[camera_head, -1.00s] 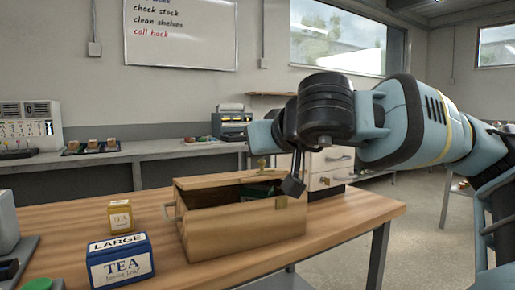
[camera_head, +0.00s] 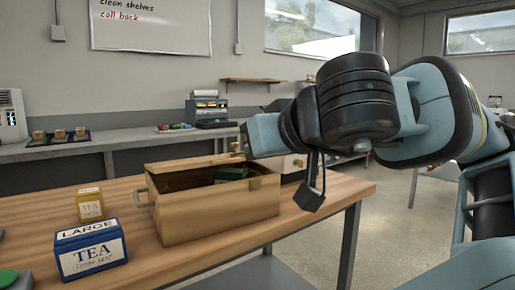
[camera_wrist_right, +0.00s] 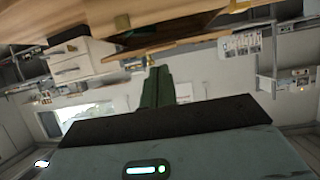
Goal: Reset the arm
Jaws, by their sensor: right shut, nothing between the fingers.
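My right arm comes in from the right in the head view, and its dark gripper (camera_head: 311,197) hangs beside the right end of the wooden box. In the right wrist view the fingers (camera_wrist_right: 157,88) are together with nothing between them. The wooden box (camera_head: 215,218) stands on the table, its top open, with a dark green thing (camera_head: 233,173) inside. The box's lower inside is hidden. My left gripper is not in view.
A blue tea box (camera_head: 90,254) and a small yellow tea box (camera_head: 91,205) stand left of the wooden box on the wooden table (camera_head: 331,190). A green button (camera_head: 8,279) is at the lower left. Open floor lies right of the table.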

